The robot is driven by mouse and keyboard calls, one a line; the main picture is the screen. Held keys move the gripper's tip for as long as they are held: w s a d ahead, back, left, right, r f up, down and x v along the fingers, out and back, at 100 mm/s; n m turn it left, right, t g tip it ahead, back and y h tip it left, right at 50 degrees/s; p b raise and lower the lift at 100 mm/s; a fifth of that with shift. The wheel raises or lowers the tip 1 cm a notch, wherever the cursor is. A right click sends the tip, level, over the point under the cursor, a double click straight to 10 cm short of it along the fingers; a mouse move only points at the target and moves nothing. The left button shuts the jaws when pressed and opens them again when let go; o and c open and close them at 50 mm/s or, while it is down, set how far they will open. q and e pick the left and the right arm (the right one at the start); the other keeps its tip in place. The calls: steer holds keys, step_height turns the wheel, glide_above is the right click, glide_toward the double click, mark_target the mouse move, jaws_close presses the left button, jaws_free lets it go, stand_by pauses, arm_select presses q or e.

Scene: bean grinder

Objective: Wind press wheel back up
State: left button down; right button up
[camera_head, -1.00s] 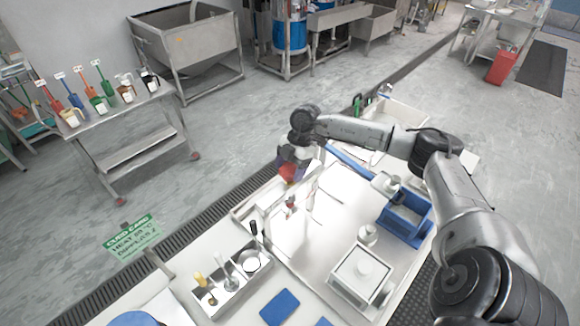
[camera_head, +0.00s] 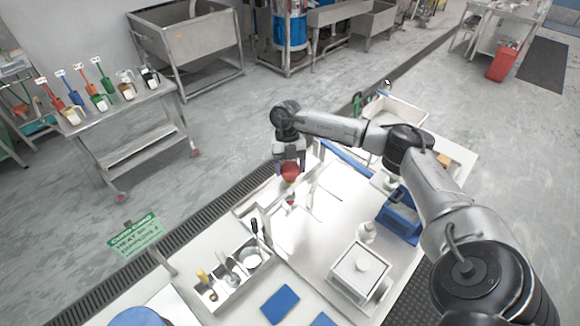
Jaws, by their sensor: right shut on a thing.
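My right gripper (camera_head: 290,165) reaches over the far left part of the steel worktop. It is shut on a small red part (camera_head: 290,173), which may be the press wheel or its knob; it is too small and covered to tell. Thin rods and a small red-tipped piece (camera_head: 290,201) show just below the gripper. The press frame itself is hard to make out against the bright worktop (camera_head: 318,240). My left gripper is not in view.
A white square box with a knobbed lid (camera_head: 360,272) stands at the front right. A blue bin (camera_head: 398,222) sits partly behind my right arm. A steel holder with utensils (camera_head: 228,280) and a blue pad (camera_head: 280,304) lie at the front. A green sign (camera_head: 135,238) stands left.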

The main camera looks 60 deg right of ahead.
steer(key=n+h, duration=0.1)
steer(key=n, duration=0.2)
steer(key=n+g+h, duration=0.1)
steer(key=n, duration=0.2)
steer(key=shift+n+g+b, duration=0.3)
steer(key=n+h, duration=0.2)
steer(key=n, duration=0.4)
steer(key=shift+b, duration=0.35)
steer(key=shift+h, duration=0.3)
steer(key=o, duration=0.9)
steer(key=shift+r, duration=0.1)
steer(key=shift+w+r, duration=0.1)
steer(key=shift+r, duration=0.1)
steer(key=p+v, duration=0.3)
steer(key=v, duration=1)
steer(key=shift+r, duration=0.1)
